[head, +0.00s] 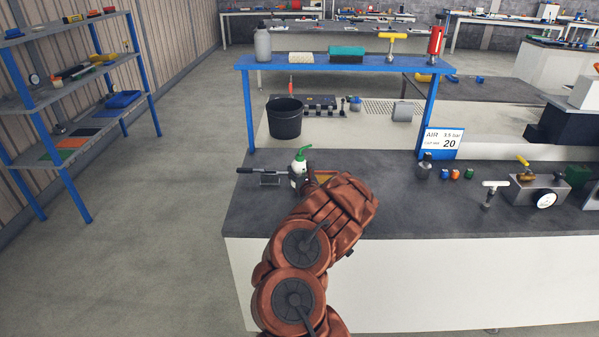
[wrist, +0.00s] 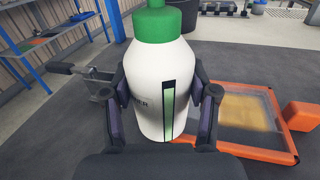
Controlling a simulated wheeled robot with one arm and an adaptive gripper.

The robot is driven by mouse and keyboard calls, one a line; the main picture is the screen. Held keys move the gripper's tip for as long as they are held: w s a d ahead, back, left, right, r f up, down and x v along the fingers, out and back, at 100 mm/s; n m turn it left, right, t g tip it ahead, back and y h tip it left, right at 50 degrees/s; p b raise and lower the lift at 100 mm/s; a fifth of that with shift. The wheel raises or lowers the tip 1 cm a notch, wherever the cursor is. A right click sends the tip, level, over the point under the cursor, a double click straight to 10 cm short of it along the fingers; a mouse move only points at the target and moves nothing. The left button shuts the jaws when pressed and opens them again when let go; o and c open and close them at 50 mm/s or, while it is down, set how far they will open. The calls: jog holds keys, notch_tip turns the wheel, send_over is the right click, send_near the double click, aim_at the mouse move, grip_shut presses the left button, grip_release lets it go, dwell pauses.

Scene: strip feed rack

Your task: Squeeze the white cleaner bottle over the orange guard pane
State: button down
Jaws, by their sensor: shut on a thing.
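The white cleaner bottle (wrist: 158,75) has a green cap and a green level strip on its side. It stands upright between the two fingers of my gripper (wrist: 163,112) in the wrist view, and the fingers are shut on it. The bottle also shows in the head view (head: 299,170), where my arm hides part of it. The orange guard pane (wrist: 245,118) lies to the right of the bottle in the wrist view. It has an orange frame around a clear sheet with a yellowish patch. In the head view most of the pane is hidden behind my arm.
A grey clamp with a dark handle (wrist: 92,80) is left of the bottle. An orange block (wrist: 301,116) adjoins the pane's right side. A blue shelf (head: 345,62) spans the bench behind, with a black bucket (head: 285,118) below.

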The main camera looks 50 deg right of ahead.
jog(key=a+m, duration=0.1)
jog(key=r+m, duration=0.1)
jog(key=shift+w+a+m, duration=0.3)
jog(key=shift+w+a, duration=0.05)
jog(key=shift+a, duration=0.05)
jog(key=m+b, duration=0.1)
jog(key=a+m+y+b, duration=0.1)
jog(key=w+a+f+m+b, duration=0.1)
jog(key=b, duration=0.1)
jog(key=shift+a+m+g, duration=0.15)
jog(key=shift+m+g, duration=0.15)
jog(key=shift+m, duration=0.1)
jog(key=c, duration=0.9)
grip_release()
jog(key=shift+r, duration=0.1)
grip_shut()
